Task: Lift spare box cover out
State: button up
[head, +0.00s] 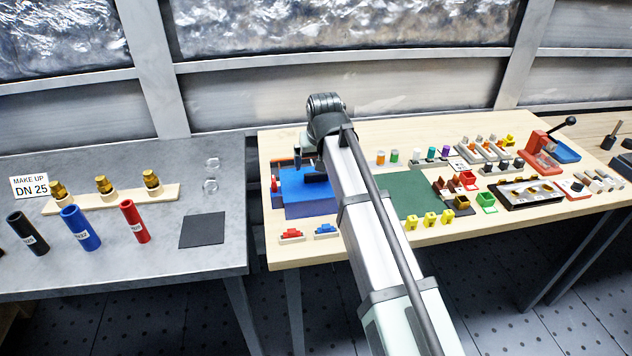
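A blue block or box (300,205) stands at the left end of the wooden table. A dark piece or opening (315,178) shows on its top; I cannot tell which. No part is clearly recognisable as the spare box cover. My gripper (299,157) is mostly hidden behind my own arm. Only a dark finger-like part shows, over the rear of the blue block. I cannot tell whether it is open or shut, or whether it touches anything.
A green mat (405,192) lies right of my arm, with small coloured parts and a black tray (505,201) beyond. Red (291,234) and blue (326,230) pieces lie at the front edge. A grey table (130,265) with coloured tubes stands left, across a gap.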

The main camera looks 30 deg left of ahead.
aim_at(316, 173)
jog(key=shift+s+x, duration=0.1)
jog(key=shift+x, duration=1.1)
jog(key=shift+s+x, duration=0.15)
jog(key=shift+x, duration=1)
jog(key=shift+d+f, duration=0.1)
jog(key=shift+d, duration=0.1)
jog(key=c, duration=1.4)
